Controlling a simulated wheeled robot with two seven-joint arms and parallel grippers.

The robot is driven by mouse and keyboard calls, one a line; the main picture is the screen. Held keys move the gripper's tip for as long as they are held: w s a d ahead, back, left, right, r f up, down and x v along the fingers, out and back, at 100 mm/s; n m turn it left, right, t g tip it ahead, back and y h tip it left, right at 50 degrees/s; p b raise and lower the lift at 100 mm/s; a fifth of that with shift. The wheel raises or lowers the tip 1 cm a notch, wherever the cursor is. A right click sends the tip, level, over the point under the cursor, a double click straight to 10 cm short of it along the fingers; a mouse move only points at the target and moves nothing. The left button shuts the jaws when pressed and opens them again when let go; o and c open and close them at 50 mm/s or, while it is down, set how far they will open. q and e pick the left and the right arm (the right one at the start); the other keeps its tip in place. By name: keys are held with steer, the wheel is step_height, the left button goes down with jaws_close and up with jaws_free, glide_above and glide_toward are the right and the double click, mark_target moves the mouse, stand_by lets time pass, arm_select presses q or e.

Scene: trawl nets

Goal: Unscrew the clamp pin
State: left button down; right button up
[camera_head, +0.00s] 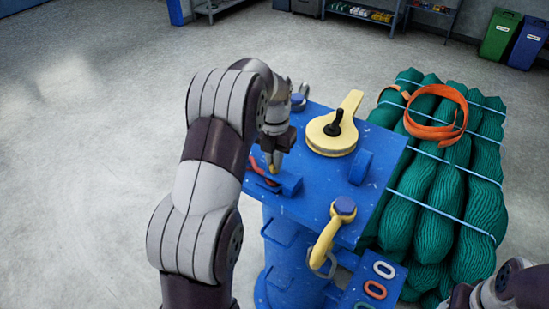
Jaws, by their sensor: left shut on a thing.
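My left gripper (274,161) points down over the left edge of the blue workbench top (312,192). It is shut on a small yellowish part, which I take to be the clamp pin; the fingers and my arm hide most of it. Just below is a low blue block (291,186) with a red and dark piece (262,178) at its left. I cannot tell how far the pin sits in the block. Part of my right arm shows at the bottom right corner; its gripper is not visible.
A lower blue tray (352,297) holds coloured rings. Green net bundles (440,190) with an orange strap (437,133) lie at right. The floor at left is clear.

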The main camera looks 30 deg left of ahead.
arm_select(q)
steer(key=shift+s+f, duration=0.2)
steer(key=shift+f, duration=0.1)
steer(key=c, duration=1.2)
jaws_free()
steer(key=shift+d, duration=0.15)
steer(key=shift+r, duration=0.1)
steer(key=shift+w, duration=0.15)
